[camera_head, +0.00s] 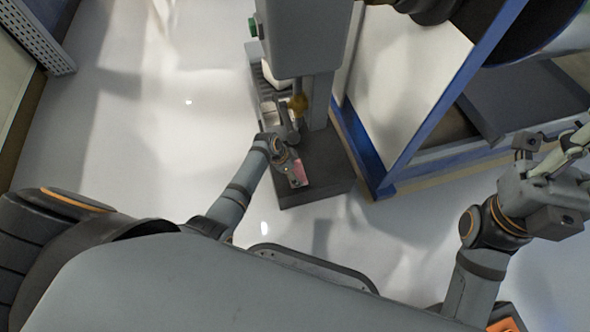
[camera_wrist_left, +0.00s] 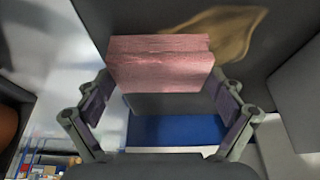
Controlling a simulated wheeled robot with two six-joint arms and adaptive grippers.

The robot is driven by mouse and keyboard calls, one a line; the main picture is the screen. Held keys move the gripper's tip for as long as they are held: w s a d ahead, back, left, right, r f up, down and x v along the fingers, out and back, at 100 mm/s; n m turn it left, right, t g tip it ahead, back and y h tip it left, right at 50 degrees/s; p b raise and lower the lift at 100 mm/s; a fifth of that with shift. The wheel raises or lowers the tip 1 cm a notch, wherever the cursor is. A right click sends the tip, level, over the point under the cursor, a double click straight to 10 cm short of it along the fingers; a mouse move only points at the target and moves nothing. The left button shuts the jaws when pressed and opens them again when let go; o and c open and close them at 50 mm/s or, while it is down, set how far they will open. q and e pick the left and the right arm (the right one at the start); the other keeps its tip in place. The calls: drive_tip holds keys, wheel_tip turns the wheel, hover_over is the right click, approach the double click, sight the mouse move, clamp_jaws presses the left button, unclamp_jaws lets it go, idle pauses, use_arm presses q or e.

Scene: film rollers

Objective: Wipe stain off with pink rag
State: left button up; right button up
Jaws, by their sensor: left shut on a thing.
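The pink rag (camera_wrist_left: 160,62) is a folded block held between the fingertips of my left gripper (camera_wrist_left: 160,105) in the left wrist view. In the head view the rag (camera_head: 301,173) shows small at the left gripper (camera_head: 296,176), over the dark base of a grey machine. A brown, smeared stain (camera_wrist_left: 232,32) lies on a dark grey surface just beyond the rag in the wrist view. Whether the rag touches that surface is unclear. My right gripper (camera_head: 572,150) is at the right edge of the head view, apart from the rag; its fingers are partly cut off.
The grey machine (camera_head: 305,35) rises above its dark base (camera_head: 325,187), with a green button on its left side. A blue-framed stand (camera_head: 378,175) with pale panels is close on its right. Glossy pale floor (camera_head: 120,130) is open to the left.

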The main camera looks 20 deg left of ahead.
use_arm(q)
drive_tip(key=shift+w+a+b, duration=0.65)
drive_tip(key=shift+w+a, duration=0.15)
drive_tip(key=shift+w, duration=0.35)
drive_tip(key=shift+w+a+r, duration=0.1)
drive_tip(key=shift+w+a, duration=0.15)
drive_tip(key=shift+w, duration=0.15)
drive_tip(key=shift+w+a+f+b, duration=0.15)
drive_tip(key=shift+w+a+b, duration=0.2)
drive_tip(key=shift+w+b, duration=0.2)
drive_tip(key=shift+w+a+f+b, duration=0.15)
drive_tip(key=shift+w+a+b, duration=0.2)
drive_tip(key=shift+w+b, duration=0.2)
drive_tip(key=shift+w+a+r+b, duration=0.15)
drive_tip(key=shift+w+a+b, duration=0.15)
drive_tip(key=shift+w+a, duration=0.15)
drive_tip(key=shift+w+a+b, duration=0.3)
drive_tip(key=shift+w+b, duration=0.2)
drive_tip(key=shift+w+a+b, duration=0.3)
drive_tip(key=shift+w+b, duration=0.15)
drive_tip(key=shift+w, duration=0.05)
drive_tip(key=shift+w+a+b, duration=0.4)
drive_tip(key=shift+w+b, duration=0.05)
drive_tip(key=shift+w, duration=0.15)
